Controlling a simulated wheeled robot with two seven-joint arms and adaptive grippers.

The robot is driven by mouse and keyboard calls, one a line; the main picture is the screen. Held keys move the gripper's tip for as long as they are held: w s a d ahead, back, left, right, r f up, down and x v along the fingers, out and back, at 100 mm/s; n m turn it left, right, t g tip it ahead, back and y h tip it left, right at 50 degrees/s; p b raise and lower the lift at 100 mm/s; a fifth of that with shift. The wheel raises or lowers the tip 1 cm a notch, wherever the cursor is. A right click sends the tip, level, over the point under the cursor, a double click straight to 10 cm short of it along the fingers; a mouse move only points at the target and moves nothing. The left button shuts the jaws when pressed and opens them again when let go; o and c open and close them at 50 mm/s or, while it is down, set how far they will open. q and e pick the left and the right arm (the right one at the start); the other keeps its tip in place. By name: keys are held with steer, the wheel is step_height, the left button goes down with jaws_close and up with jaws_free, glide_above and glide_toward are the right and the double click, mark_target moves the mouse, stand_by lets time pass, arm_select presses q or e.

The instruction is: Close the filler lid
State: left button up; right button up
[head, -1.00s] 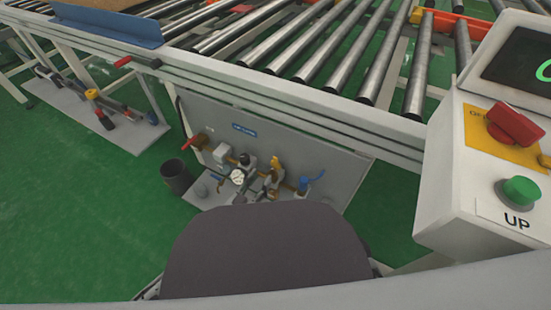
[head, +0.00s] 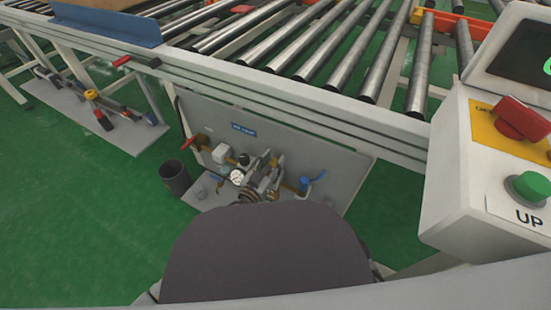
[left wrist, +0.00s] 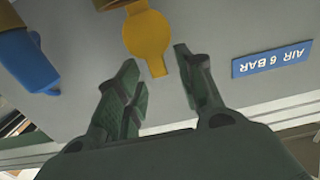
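A yellow round part with a narrow tab (left wrist: 148,38), which looks like the filler lid, stands in front of the grey panel in the left wrist view. Its tab points toward my left gripper (left wrist: 158,62). The dark green fingers are apart, one on each side of the tab's end, with gaps visible. In the head view my left gripper (head: 271,172) is at the pipework before the panel and hides most of the yellow part there. My right gripper is not in view.
A blue handle (left wrist: 36,66) is beside the yellow part. The grey panel (head: 325,165) carries a gauge (head: 237,177) and a red handle (head: 192,144). A dark bin (head: 175,177) stands to the left. The roller conveyor (head: 300,50) runs above; a control box (head: 465,190) is at right.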

arm_select(q)
steer(key=shift+x, duration=1)
steer(key=shift+c, duration=0.3)
jaws_close()
